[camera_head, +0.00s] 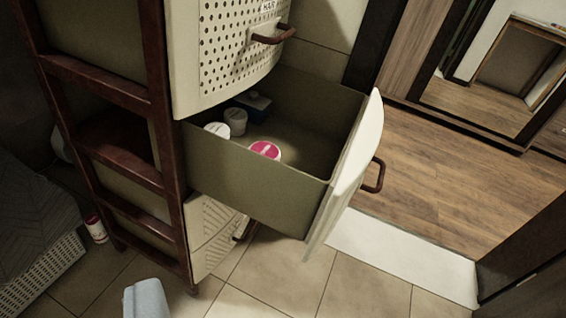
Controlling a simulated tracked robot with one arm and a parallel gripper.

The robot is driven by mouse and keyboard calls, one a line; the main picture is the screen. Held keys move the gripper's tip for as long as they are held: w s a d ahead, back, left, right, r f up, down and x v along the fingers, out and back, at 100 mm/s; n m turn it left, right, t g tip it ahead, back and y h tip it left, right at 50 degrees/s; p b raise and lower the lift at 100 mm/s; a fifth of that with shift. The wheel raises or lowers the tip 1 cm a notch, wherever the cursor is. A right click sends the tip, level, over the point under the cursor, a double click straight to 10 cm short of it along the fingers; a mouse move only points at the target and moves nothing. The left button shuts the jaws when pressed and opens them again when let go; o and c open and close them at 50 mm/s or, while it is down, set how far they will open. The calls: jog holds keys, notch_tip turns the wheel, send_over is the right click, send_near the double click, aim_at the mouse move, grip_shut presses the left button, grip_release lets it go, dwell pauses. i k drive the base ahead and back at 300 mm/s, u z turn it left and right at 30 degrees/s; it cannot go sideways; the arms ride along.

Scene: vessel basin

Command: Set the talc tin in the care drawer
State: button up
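An open drawer (258,194) sticks out of a dark-red wooden rack, its pale front panel at the right; any label on that front is out of sight. Inside it a round tin with a pink and white lid (264,150) stands near the close side wall. Two white-lidded round containers (235,120) (217,129) and a dark blue box (254,102) are farther back. A small white and red container (96,229) stands on the floor at the left. I cannot read which of these is the talc tin. My gripper is not seen.
A closed drawer marked HAIR (225,45) is above the open one, with another drawer (212,235) below. A pale blue-grey object (148,299), unclear, is at the bottom edge. A grey basket (40,268) is at the left. Tiled floor (285,283) is clear at the front.

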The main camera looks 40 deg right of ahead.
aim_at(303, 154)
jog(key=i, duration=0.95)
